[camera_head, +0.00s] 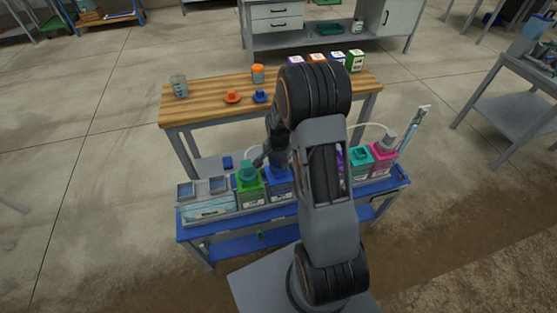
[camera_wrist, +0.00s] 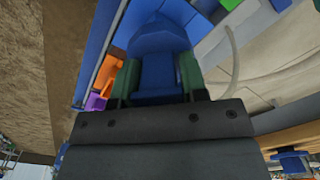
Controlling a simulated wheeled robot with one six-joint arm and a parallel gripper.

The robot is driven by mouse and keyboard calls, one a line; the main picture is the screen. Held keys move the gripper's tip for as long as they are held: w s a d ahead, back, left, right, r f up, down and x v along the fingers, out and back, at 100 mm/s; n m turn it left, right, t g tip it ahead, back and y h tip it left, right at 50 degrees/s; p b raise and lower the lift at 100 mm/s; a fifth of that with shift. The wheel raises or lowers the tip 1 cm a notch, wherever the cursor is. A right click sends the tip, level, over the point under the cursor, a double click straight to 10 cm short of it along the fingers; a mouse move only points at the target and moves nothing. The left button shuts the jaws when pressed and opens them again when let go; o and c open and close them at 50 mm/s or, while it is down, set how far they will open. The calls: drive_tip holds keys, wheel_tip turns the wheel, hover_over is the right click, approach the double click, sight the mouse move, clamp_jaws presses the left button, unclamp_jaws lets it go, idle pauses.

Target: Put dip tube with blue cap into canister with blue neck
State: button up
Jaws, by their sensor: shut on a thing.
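My gripper (camera_head: 277,158) hangs over the blue canister (camera_head: 279,184) on the rack, beside the arm. In the wrist view, its green-padded fingers (camera_wrist: 158,84) are shut on a blue piece (camera_wrist: 158,68), which looks like the blue cap of the dip tube. The tube below the cap is hidden, so I cannot tell whether it is inside the canister's neck. The canister's neck is also hidden behind my gripper. Blue surfaces show just beyond the held cap in the wrist view.
A green canister (camera_head: 250,190) with a teal cap stands left of the blue one. Teal (camera_head: 360,160) and magenta (camera_head: 384,157) canisters stand to the right. My arm hides the middle of the rack (camera_head: 215,236). A wooden table (camera_head: 205,108) with blue and orange caps is behind.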

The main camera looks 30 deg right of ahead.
drive_tip(key=o, duration=1)
drive_tip(key=shift+o, duration=0.2)
wheel_tip(320, 180, up, 14)
drive_tip(key=shift+p, duration=0.4)
drive_tip(key=shift+f, duration=0.15)
